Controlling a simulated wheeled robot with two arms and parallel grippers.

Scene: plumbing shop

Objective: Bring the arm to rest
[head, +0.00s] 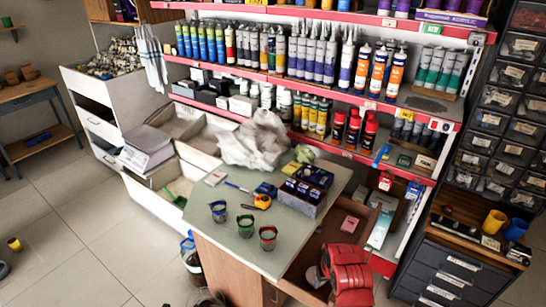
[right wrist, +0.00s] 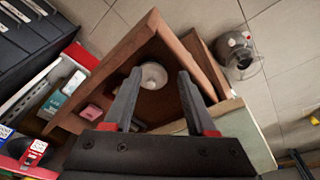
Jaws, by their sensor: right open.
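My right arm (head: 350,275), with red housing, comes in at the bottom of the head view, over the right side of the counter. In the right wrist view my right gripper (right wrist: 159,82) is open, its two dark fingers apart with nothing between them. Beyond the fingers is an open wooden drawer (right wrist: 108,62) with a round pale object (right wrist: 152,75) inside. The fingertips are hard to make out in the head view. My left arm and gripper are not in view.
The green-topped counter (head: 225,190) bears three small cups, a tape measure (head: 263,201) and dark boxes (head: 303,188). Shelves of tubes and cans stand behind. A dark drawer cabinet (head: 455,265) stands at the right. A kettle-like grey container (right wrist: 238,50) is on the floor. Tiled floor at left is mostly clear.

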